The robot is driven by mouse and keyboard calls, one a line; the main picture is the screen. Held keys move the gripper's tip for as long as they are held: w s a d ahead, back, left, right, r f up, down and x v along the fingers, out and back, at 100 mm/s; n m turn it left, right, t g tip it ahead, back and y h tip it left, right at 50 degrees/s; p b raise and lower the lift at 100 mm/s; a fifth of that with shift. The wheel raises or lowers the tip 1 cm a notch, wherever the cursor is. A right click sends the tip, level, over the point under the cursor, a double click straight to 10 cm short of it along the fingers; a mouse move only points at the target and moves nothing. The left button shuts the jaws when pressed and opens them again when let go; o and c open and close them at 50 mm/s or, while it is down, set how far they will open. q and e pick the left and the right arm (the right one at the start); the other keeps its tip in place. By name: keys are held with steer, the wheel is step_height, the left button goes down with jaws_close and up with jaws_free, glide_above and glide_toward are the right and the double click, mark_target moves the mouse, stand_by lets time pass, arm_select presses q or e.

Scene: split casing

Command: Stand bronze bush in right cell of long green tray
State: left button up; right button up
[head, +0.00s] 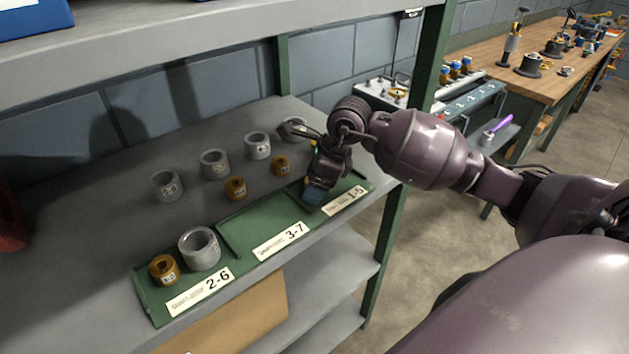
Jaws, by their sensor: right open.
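The long green tray (235,240) lies along the shelf's front edge, with cells labelled 2-6, 3-7 and 1-5 from left to right. My right gripper (309,172) is open at the right cell, its blue-tipped finger low over the tray. A small bronze-coloured patch (308,182) shows beside that finger; it may be a bush, mostly hidden by the gripper. Two bronze bushes stand on the shelf behind the tray, one at left (235,188) and one at right (281,165). Another bronze bush (164,269) stands in the left cell. My left gripper is out of view.
A large grey ring (199,249) shares the left cell. Several grey rings, such as this one (166,185), stand in a row behind. The middle cell looks empty. A green shelf post (428,55) rises behind my right arm. A workbench (540,85) stands beyond.

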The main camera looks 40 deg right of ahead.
steer(key=shift+r, duration=0.1)
steer(key=shift+r, duration=0.25)
steer(key=v, duration=1.1)
steer(key=shift+s+r, duration=0.2)
steer(key=shift+r, duration=0.05)
steer(key=shift+d, duration=0.1)
